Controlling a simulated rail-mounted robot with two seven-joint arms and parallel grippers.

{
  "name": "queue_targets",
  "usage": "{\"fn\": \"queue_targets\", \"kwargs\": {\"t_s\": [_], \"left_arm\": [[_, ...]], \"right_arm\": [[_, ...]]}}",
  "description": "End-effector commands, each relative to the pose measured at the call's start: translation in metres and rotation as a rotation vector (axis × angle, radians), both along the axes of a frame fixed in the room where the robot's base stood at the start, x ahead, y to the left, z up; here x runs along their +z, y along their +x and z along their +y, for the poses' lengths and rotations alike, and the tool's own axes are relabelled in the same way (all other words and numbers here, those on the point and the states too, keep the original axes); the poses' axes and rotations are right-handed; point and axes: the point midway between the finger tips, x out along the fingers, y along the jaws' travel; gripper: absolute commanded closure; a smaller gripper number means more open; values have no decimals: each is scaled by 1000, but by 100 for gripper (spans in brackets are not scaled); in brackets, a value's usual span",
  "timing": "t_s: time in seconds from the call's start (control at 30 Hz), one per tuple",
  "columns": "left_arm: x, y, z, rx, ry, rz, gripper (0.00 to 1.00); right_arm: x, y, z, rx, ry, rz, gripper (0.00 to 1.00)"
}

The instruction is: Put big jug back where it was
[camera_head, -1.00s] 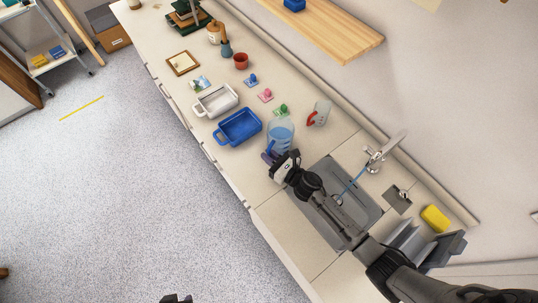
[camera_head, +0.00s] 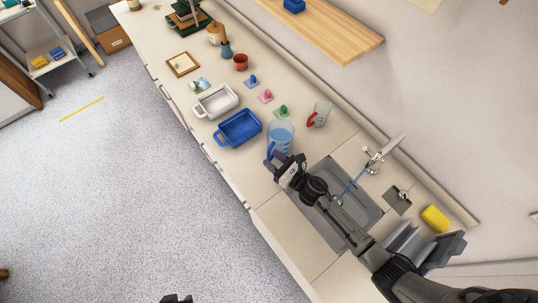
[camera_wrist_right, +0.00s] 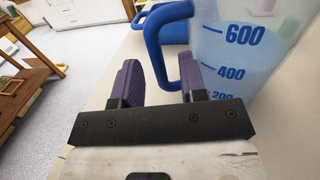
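The big jug (camera_head: 281,133), clear with blue liquid and a blue handle, stands upright on the counter between the blue tub and the sink. In the right wrist view, its side (camera_wrist_right: 240,50) shows blue volume marks and its blue handle (camera_wrist_right: 153,48) is close to my fingertips. My right gripper (camera_head: 275,160) is at the jug's handle side. Its purple fingers (camera_wrist_right: 158,82) are apart, with part of the handle seen between them and nothing clamped. A dark tip at the bottom edge appears to be my left gripper (camera_head: 176,298), mostly out of frame.
A blue tub (camera_head: 238,128) and white tub (camera_head: 215,101) stand beyond the jug. A smaller red-handled jug (camera_head: 319,114) is near the wall. The sink (camera_head: 362,215) with its faucet (camera_head: 374,160) lies beside the jug. Small coloured pieces (camera_head: 282,111) sit behind it.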

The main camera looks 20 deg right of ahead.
Motion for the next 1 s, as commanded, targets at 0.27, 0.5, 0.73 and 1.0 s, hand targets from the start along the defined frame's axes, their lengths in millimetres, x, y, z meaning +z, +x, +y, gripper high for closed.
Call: {"fn": "queue_targets", "kwargs": {"t_s": [0.27,0.5,0.73,1.0], "left_arm": [[1,0,2,-5,7,0,59],[0,0,2,-3,6,1,59],[-1,0,-1,2,-3,1,59],[-1,0,-2,5,-8,2,59]], "right_arm": [[-1,-49,-25,0,-1,2,61],[-1,-77,-39,0,0,2,61],[0,-87,-45,1,0,0,61],[5,-88,-49,-59,92,51,61]]}}
